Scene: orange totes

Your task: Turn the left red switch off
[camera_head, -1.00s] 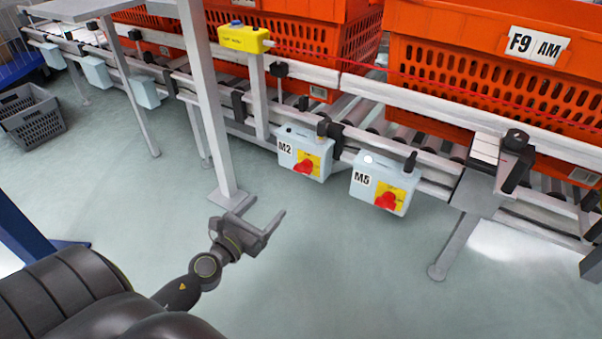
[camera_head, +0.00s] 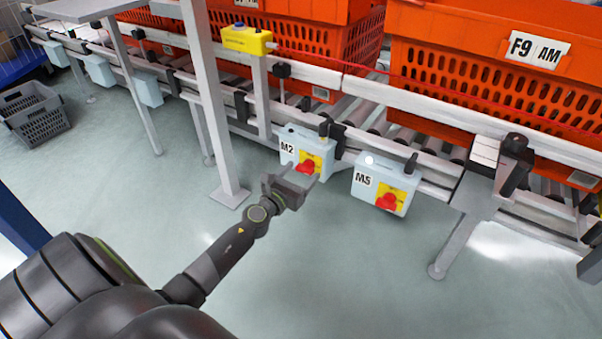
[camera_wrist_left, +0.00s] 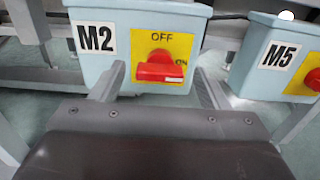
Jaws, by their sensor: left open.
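The left red switch (camera_head: 305,167) sits on a yellow plate on the light blue M2 box (camera_head: 290,142), which hangs under the conveyor rail. In the left wrist view the red switch (camera_wrist_left: 160,67) lies with its handle sideways, its white mark toward ON at the right; OFF is printed above it. My left gripper (camera_head: 297,183) is open and empty, just in front of and below the M2 box. In the left wrist view its fingers (camera_wrist_left: 157,88) stand apart on either side of the switch, and I see no contact. My right gripper is not in view.
The M5 box (camera_head: 361,190) with another red switch (camera_head: 387,202) hangs to the right. A grey post (camera_head: 207,95) stands left of my gripper. Orange totes (camera_head: 455,60) rest on the rollers behind. A yellow box (camera_head: 247,40) is mounted above. The floor in front is clear.

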